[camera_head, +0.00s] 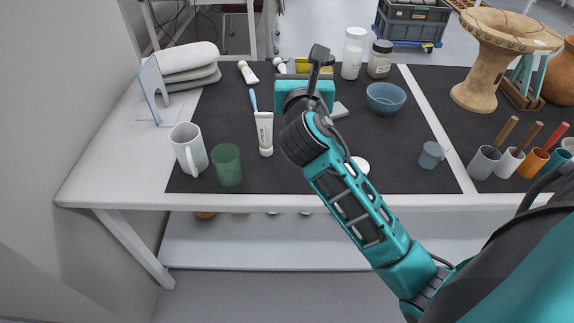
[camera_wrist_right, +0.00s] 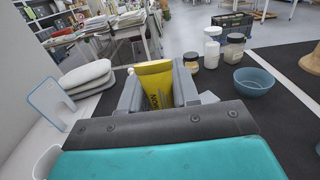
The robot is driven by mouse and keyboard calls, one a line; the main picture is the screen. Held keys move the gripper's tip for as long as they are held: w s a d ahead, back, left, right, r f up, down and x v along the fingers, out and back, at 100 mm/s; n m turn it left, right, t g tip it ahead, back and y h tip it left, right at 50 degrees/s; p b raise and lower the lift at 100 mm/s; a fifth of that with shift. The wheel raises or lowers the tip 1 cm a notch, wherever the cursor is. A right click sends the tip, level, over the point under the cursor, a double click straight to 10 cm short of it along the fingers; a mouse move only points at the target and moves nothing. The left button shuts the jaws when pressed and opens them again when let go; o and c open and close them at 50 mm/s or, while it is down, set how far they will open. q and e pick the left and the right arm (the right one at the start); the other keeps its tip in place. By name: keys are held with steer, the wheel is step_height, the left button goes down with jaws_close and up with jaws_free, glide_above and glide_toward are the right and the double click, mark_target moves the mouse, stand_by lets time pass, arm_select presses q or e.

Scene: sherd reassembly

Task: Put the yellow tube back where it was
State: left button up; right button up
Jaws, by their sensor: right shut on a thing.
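The yellow tube (camera_wrist_right: 155,82) stands between the two grey fingers of my right gripper (camera_wrist_right: 158,88) in the right wrist view. My right gripper is shut on it. In the head view my right gripper (camera_head: 302,75) is over the back part of the dark mat, and a bit of yellow shows behind it. Most of the tube is hidden there by the gripper and wrist. Whether the tube touches the mat cannot be told. My left gripper is in neither view.
White tubes (camera_head: 248,72) (camera_head: 264,133) lie left of my right arm. A white jar (camera_head: 353,52), a lidded jar (camera_head: 379,58) and a blue bowl (camera_head: 386,98) stand right of the gripper. A mug (camera_head: 188,149) and green cup (camera_head: 227,165) stand front left.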

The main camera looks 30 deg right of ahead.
step_height(320, 180, down, 15)
steer(key=b, duration=0.7)
steer(key=shift+f, duration=0.2)
steer(key=shift+f+b, duration=1.5)
steer(key=shift+f, duration=0.8)
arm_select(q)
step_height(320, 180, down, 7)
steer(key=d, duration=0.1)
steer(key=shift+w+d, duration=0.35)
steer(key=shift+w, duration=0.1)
arm_select(e)
steer(key=shift+r, duration=0.1)
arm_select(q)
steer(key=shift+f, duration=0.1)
arm_select(e)
steer(key=o, duration=0.6)
steer(key=shift+f, duration=0.2)
steer(key=shift+c, duration=0.2)
steer(key=o, duration=0.5)
